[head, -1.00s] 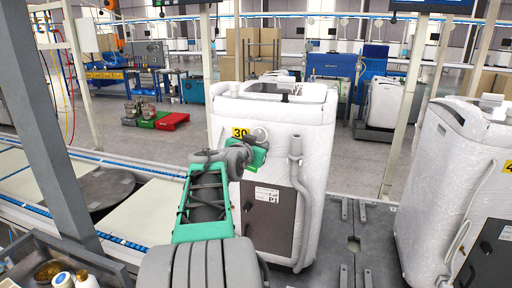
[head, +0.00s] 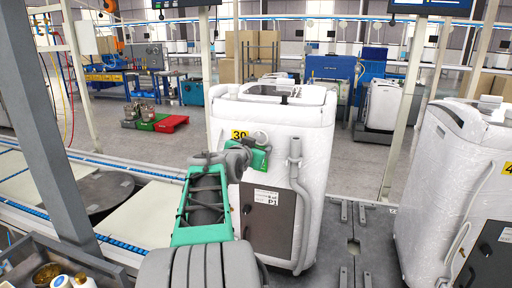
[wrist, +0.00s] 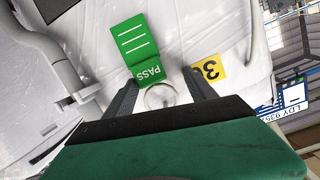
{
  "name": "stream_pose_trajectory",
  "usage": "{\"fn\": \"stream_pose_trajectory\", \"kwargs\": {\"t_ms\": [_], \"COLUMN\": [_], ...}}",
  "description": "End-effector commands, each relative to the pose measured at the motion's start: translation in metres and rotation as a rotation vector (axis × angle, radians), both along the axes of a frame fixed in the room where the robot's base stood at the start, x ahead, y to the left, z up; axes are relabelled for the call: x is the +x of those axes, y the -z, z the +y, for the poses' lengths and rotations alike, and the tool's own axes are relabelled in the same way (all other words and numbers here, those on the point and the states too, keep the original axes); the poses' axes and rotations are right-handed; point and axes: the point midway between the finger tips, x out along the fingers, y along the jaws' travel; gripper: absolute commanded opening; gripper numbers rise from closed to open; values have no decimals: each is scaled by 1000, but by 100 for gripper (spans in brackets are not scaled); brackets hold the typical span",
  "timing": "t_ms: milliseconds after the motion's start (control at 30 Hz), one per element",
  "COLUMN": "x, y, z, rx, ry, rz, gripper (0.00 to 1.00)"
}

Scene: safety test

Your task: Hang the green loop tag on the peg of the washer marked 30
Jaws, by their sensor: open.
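The washer marked 30 (head: 318,130) stands upright ahead, with its yellow 30 label (head: 239,134) on the upper left front. The label is also in the wrist view (wrist: 209,68), upside down. The green PASS tag (wrist: 134,48) lies against the white front just beyond my gripper (wrist: 160,80). Its pale round loop (wrist: 159,96) is between the two dark fingers, which are apart. The peg is not clear inside the loop, so I cannot tell whether the loop is around it.
A white hose (head: 296,165) runs down the front, right of my gripper. A grey panel (head: 268,220) marked P1 is below. Another wrapped washer (head: 455,170) stands at the right. A conveyor (head: 130,215) is at the left, with a grey post (head: 45,120).

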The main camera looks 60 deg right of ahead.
Motion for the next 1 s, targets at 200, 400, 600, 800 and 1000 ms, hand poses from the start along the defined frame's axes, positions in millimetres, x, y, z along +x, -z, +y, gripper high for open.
{"fn": "stream_pose_trajectory", "kwargs": {"t_ms": [200,400,600,800,1000], "x": [0,-5,-10,-13,7], "y": [0,-7,-14,-5,118], "z": [5,41,72,78,135], "rx": [-1,-3,-1,38,412], "ry": [-2,-4,-2,-9,-199], "rz": [-1,-3,-2,61,308], "gripper": [65,65,65,65,65]}}
